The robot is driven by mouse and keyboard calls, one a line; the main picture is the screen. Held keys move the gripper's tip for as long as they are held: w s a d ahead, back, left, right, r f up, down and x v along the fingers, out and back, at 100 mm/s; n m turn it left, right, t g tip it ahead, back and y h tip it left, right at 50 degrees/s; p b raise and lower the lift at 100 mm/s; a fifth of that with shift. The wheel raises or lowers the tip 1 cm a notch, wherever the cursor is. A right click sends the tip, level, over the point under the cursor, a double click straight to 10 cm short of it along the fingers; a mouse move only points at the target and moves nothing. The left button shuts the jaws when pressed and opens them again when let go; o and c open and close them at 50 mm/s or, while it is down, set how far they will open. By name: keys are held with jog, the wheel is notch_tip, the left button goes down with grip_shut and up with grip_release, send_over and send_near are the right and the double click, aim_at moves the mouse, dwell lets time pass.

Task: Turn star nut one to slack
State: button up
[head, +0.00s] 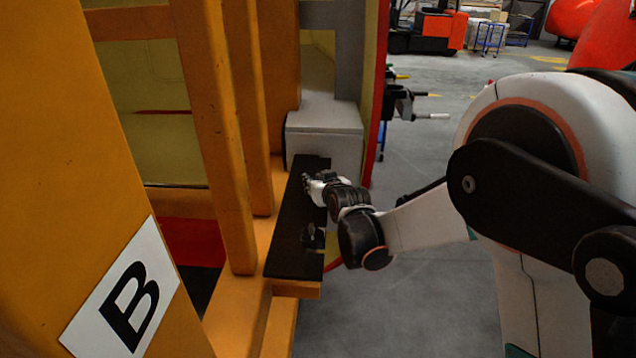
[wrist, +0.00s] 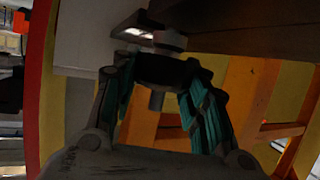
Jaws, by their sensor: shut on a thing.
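A dark star nut (wrist: 163,69) sits between the teal-padded fingers of my gripper (wrist: 158,75) in the wrist view. The fingers are shut on its sides. A grey stud (wrist: 156,101) shows at its middle, and a pale round collar (wrist: 170,40) sits behind it. In the head view my gripper (head: 309,182) is at the far part of a black plate (head: 290,250), and its fingers hide the nut there. A second dark star nut (head: 312,237) stands on the near part of the plate, apart from my gripper. I cannot read which number either nut has.
An orange frame (head: 225,140) with upright posts stands left of the plate. A white sign with the letter B (head: 125,295) is on its near post. A grey box (head: 325,130) stands just beyond the plate. The grey floor (head: 430,290) at right is open.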

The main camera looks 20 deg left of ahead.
jog(key=shift+w+n+g+y, duration=0.1)
jog(key=shift+n+g+y, duration=1.55)
jog(key=shift+n, duration=0.35)
jog(key=n+g+y, duration=0.2)
jog(key=n+g, duration=0.2)
jog(key=shift+g, duration=0.35)
jog(key=n+g+p, duration=0.1)
jog(key=n+g, duration=0.3)
jog(key=g, duration=0.1)
jog(key=shift+n+y, duration=0.25)
jog(key=shift+n, duration=0.15)
jog(key=shift+s+f+n+g+h+p, duration=0.15)
jog(key=shift+n+g+h, duration=0.1)
jog(key=shift+n+g, duration=0.4)
jog(key=shift+r+n+g+h+p, duration=0.1)
jog(key=shift+n+g+h, duration=0.1)
jog(key=shift+n+g, duration=0.45)
jog(key=shift+s+f+n+g+h+p, duration=0.15)
jog(key=shift+n+g+h, duration=0.1)
jog(key=shift+n+g, duration=0.35)
jog(key=o, duration=1.1)
jog(key=shift+r, duration=0.1)
jog(key=shift+w, duration=0.1)
jog(key=v, duration=1.2)
jog(key=shift+w+a, duration=0.1)
jog(key=shift+w, duration=0.1)
